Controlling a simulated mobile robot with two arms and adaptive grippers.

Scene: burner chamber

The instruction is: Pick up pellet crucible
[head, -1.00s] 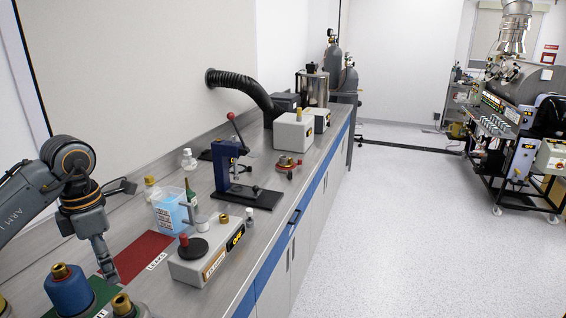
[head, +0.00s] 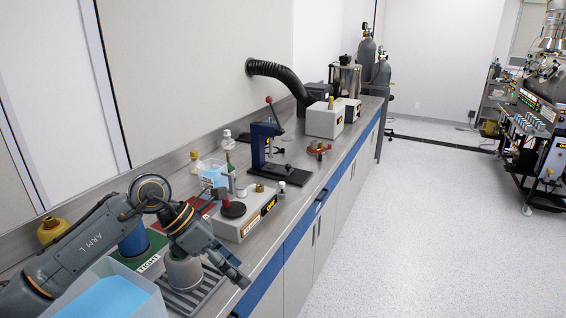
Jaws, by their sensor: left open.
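I cannot tell for certain which small item is the pellet crucible. A small pale cup (head: 241,190) and a small brass-coloured piece (head: 259,188) stand at the back of the grey-white balance-like box (head: 245,218) on the bench. My left gripper (head: 230,272) is open and empty. It hangs over the bench's front edge, nearer the camera than that box and apart from both small items. My left arm partly covers a grey cylinder (head: 184,276) on a slotted tray. My right gripper is not in view.
A clear tub with blue contents (head: 112,298) stands at the near left. A blue cylinder (head: 133,243) is behind my left arm. The blue press (head: 263,147) stands beyond the box, with a red-topped piece (head: 318,147) beside it.

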